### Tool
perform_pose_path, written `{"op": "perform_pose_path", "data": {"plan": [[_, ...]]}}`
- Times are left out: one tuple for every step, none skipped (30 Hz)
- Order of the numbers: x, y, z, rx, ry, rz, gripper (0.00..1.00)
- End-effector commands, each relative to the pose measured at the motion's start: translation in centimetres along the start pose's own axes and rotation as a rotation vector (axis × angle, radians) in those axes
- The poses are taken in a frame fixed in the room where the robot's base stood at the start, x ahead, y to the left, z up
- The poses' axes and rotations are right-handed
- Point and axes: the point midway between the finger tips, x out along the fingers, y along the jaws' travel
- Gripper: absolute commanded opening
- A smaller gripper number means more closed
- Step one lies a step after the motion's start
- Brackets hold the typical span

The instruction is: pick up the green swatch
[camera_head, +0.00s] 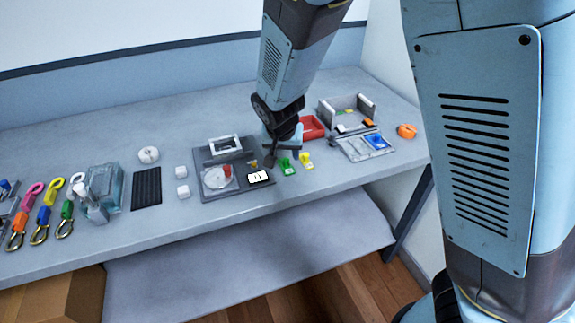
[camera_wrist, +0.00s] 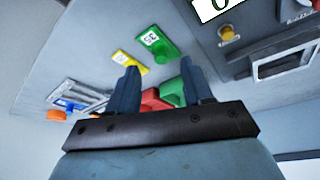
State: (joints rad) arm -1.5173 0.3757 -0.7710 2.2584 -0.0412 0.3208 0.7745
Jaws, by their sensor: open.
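My gripper (camera_wrist: 160,72) is open, its two dark fingers apart over the bench. In the wrist view a plain green piece (camera_wrist: 172,92) shows between the fingers, beside a red piece (camera_wrist: 152,99); I cannot tell whether the fingers touch it. Its lower part is hidden by my gripper. A green tag with a white marked label (camera_wrist: 155,42) lies beyond the fingers. In the head view this tag (camera_head: 286,166) lies in front of my gripper (camera_head: 270,158). I cannot tell for certain which green item is the swatch.
A yellow tag (camera_head: 306,161) lies beside the green tag. A red tray (camera_head: 312,127) is behind my gripper. A grey fixture (camera_head: 206,186) stands to the left, and a grey open box (camera_head: 347,108) and an orange ring (camera_head: 406,131) to the right. Several coloured straps lie at far left.

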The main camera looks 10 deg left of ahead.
Motion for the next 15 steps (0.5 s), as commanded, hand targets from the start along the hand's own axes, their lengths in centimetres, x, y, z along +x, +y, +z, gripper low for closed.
{"op": "perform_pose_path", "data": {"plan": [[0.1,0.0,0.0,0.0,0.0,0.0,0.5],[0.2,0.0,-0.1,0.0,0.0,0.0,0.5],[0.4,0.0,-0.1,0.001,0.0,0.001,0.5],[0.6,0.0,-0.1,0.001,0.0,0.001,0.5],[0.8,0.0,-0.2,0.002,0.0,0.001,0.5],[1.2,0.1,-0.3,0.003,0.0,0.001,0.5],[1.5,0.1,-0.3,0.003,-0.001,0.002,0.5],[1.9,0.1,-0.4,0.002,-0.001,0.003,0.5],[2.3,0.1,-0.5,0.002,-0.001,0.002,0.5],[2.6,0.1,-0.6,0.003,0.0,0.002,0.5],[2.9,0.0,-0.7,0.002,0.0,0.001,0.5],[3.3,0.0,-0.7,0.002,-0.001,0.002,0.5],[3.6,0.0,-0.7,0.002,-0.001,0.002,0.5],[4.0,0.0,-0.7,0.001,0.0,0.002,0.5],[4.3,0.0,-0.7,0.001,0.0,0.001,0.5]]}}
